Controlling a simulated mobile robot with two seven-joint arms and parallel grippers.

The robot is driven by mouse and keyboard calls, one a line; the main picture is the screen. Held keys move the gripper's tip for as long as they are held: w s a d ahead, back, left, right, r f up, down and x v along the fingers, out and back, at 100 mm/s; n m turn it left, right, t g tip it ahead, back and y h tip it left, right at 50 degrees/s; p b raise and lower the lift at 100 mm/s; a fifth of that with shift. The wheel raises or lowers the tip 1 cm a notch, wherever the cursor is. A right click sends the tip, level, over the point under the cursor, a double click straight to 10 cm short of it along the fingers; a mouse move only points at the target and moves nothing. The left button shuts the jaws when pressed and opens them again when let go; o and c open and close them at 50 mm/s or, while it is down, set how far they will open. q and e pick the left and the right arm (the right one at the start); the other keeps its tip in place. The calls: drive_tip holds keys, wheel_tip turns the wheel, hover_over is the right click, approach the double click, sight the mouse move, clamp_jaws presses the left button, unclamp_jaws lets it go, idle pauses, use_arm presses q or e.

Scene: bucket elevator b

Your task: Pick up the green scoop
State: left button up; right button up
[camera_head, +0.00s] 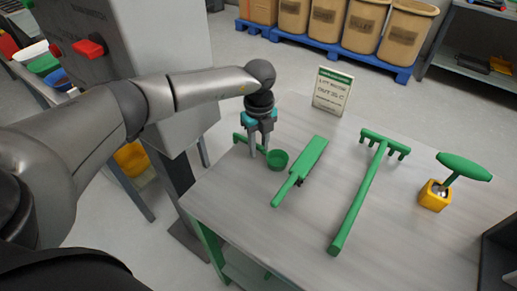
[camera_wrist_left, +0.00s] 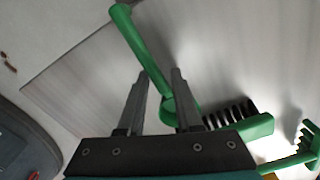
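The green scoop lies on the grey table, with its round cup (camera_head: 278,160) to the right of my left gripper and its handle (camera_head: 239,139) showing to the left. My left gripper (camera_head: 259,154) points down over the scoop, its fingers apart. In the left wrist view the green handle (camera_wrist_left: 142,48) runs from the upper left to between the two fingertips (camera_wrist_left: 160,73). The cup (camera_wrist_left: 180,107) is partly hidden behind the right finger there. I cannot tell whether the fingers touch the handle. My right gripper is not in view.
A green brush (camera_head: 305,166) with dark bristles lies just right of the scoop. A long green rake (camera_head: 357,201) lies farther right, near a yellow box (camera_head: 433,197) beneath a green-handled tool (camera_head: 464,166). A sign (camera_head: 332,91) stands at the table's back. Bare tabletop (camera_head: 262,224) is in front.

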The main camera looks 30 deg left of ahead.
use_arm(q)
clamp_jaws()
idle(0.5)
